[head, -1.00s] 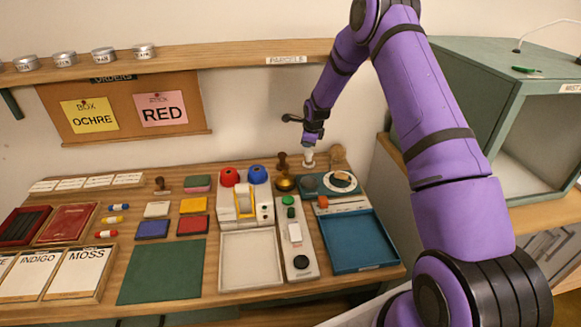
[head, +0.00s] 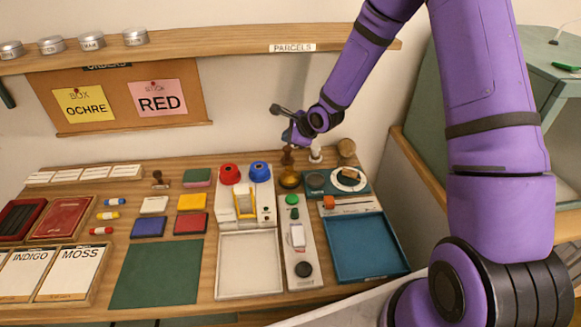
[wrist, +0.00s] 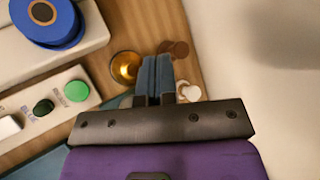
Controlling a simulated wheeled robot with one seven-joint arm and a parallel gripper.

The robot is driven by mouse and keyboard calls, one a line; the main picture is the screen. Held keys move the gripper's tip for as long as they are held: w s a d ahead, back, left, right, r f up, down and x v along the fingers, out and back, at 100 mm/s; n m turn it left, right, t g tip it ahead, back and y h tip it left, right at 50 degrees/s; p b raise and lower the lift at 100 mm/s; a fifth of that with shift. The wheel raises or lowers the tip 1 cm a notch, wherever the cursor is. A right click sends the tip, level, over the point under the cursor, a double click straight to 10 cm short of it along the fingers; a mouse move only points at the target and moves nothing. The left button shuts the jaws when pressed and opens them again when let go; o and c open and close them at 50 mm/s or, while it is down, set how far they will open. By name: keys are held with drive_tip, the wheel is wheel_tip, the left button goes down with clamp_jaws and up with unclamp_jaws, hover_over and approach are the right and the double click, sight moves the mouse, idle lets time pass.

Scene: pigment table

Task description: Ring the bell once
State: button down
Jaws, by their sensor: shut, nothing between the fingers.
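The bell (head: 289,181) is a small brass dome on the wooden table, behind the narrow panel with green buttons. It also shows in the wrist view (wrist: 123,67), just left of my fingertips. My gripper (head: 290,146) is above the back of the table, over the area just behind the bell, pointing down. In the wrist view my gripper (wrist: 156,62) has its two blue-grey fingers together with nothing between them. The fingers appear apart from the bell; their height over it is hard to judge.
A brown wooden-handled item (head: 287,156) stands close behind the bell, and a white-topped one (head: 316,155) is to its right. A blue tape roll (head: 259,171) is at left. The parcels shelf (head: 230,54) runs above.

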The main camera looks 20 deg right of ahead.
sight(289, 169)
drive_tip(key=shift+f, duration=0.1)
drive_tip(key=shift+f, duration=4.35)
drive_tip(key=shift+f, duration=0.15)
drive_tip(key=shift+f, duration=0.25)
drive_tip(key=shift+f, duration=0.55)
drive_tip(key=shift+r, duration=1)
drive_tip(key=shift+r, duration=0.1)
drive_tip(key=shift+r, duration=2.4)
